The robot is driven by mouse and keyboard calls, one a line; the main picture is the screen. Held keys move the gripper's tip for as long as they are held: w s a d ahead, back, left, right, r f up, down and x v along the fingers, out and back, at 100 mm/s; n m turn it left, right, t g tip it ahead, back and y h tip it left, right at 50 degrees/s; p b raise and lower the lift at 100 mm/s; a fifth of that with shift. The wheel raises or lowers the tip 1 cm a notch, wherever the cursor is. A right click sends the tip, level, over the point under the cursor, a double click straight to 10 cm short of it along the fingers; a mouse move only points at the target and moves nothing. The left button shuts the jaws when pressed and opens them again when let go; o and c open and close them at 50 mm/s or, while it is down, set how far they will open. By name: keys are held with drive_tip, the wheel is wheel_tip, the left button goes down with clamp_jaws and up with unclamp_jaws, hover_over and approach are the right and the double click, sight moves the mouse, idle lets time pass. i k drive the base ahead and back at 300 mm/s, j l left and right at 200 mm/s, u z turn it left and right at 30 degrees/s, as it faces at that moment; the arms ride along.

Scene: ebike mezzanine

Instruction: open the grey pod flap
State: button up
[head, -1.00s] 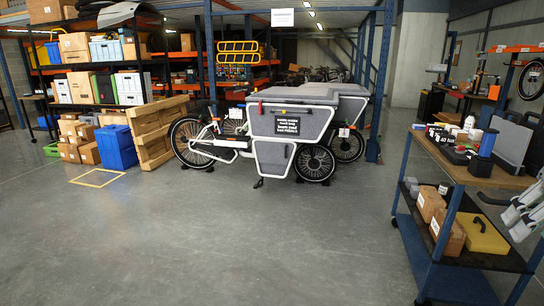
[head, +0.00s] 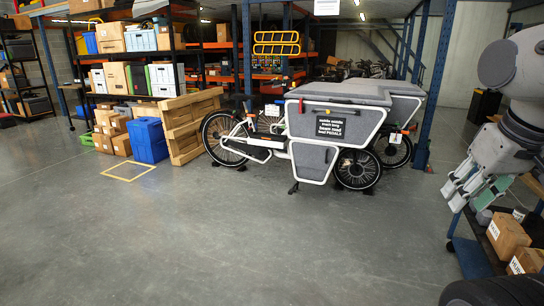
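The grey pod (head: 366,128) is the box on a white-framed cargo bike in the middle of the head view. Its grey top (head: 345,90) lies flat and looks closed. A black label with white text is on its side, below a dark handle-like strip (head: 321,112). A smaller grey panel (head: 310,160) with a white rim sits low on the same side. I cannot tell which part is the flap. My gripper (head: 464,199) hangs at the right, pointing down, its fingers apart and empty. It appears well nearer to me than the bike and does not touch it.
A wooden pallet (head: 190,125), a blue bin (head: 148,140) and cardboard boxes stand left of the bike. A blue post (head: 428,110) rises right of it. A trolley with boxes (head: 508,235) is at the lower right. The floor before the bike is clear.

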sight(307, 155)
drive_tip(key=i+u, duration=0.1)
drive_tip(key=i, duration=2.3)
drive_tip(key=i+z, duration=0.1)
drive_tip(key=i, duration=0.45)
drive_tip(key=i+j+z, duration=0.1)
drive_tip(key=i, duration=0.45)
drive_tip(key=i+j+z, duration=0.1)
drive_tip(key=i, duration=0.4)
